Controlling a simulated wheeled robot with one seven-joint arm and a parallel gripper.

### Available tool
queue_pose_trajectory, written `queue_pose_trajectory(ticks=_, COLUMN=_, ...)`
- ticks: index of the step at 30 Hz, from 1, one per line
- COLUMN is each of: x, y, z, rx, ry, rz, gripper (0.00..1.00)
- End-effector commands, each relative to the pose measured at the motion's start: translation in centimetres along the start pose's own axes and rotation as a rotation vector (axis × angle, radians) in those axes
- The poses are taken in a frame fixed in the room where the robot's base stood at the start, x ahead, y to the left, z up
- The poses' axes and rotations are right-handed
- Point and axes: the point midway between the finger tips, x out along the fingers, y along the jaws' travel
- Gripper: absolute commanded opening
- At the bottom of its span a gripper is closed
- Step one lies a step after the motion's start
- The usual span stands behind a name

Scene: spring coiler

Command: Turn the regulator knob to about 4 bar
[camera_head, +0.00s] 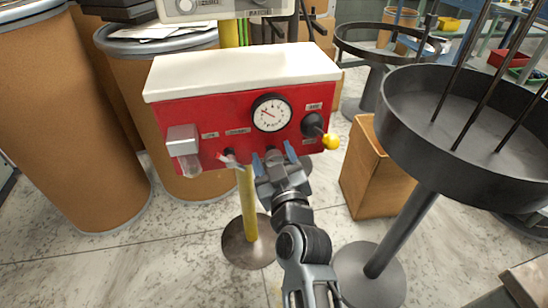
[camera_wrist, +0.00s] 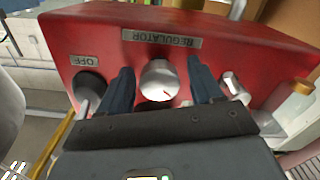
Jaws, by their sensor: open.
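The red regulator box (camera_head: 215,110) with a white top carries a round white pressure gauge (camera_head: 271,113). Its needle points to the upper left; the numbers are too small to read. My gripper (camera_head: 274,154) is at the lower front of the box, below the gauge. In the wrist view, the pale round regulator knob (camera_wrist: 160,80) with a small red mark lies under the "REGULATOR" label (camera_wrist: 161,38), which reads upside down. My open gripper (camera_wrist: 160,88) has one blue finger on each side of the knob, with visible gaps. In the head view the gripper mostly hides the knob.
A lever with a yellow ball (camera_head: 331,141) sticks out right of the gripper. A toggle switch (camera_head: 230,160) and a grey metal housing (camera_head: 182,140) are to the left. A dark round tray (camera_head: 470,130) stands at right. Brown drums (camera_head: 75,120) stand at left.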

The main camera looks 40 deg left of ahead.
Motion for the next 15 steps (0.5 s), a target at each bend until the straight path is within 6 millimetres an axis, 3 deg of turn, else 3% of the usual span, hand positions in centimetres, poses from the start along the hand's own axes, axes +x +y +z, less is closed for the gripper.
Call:
queue_pose_trajectory(ticks=3, x=-0.02, y=0.01, z=-0.01, rx=0.000, ry=0.000, rz=0.000, gripper=0.65)
queue_pose_trajectory(ticks=15, x=-0.04, y=0.02, z=-0.01, rx=0.000, ry=0.000, rz=0.000, gripper=0.27)
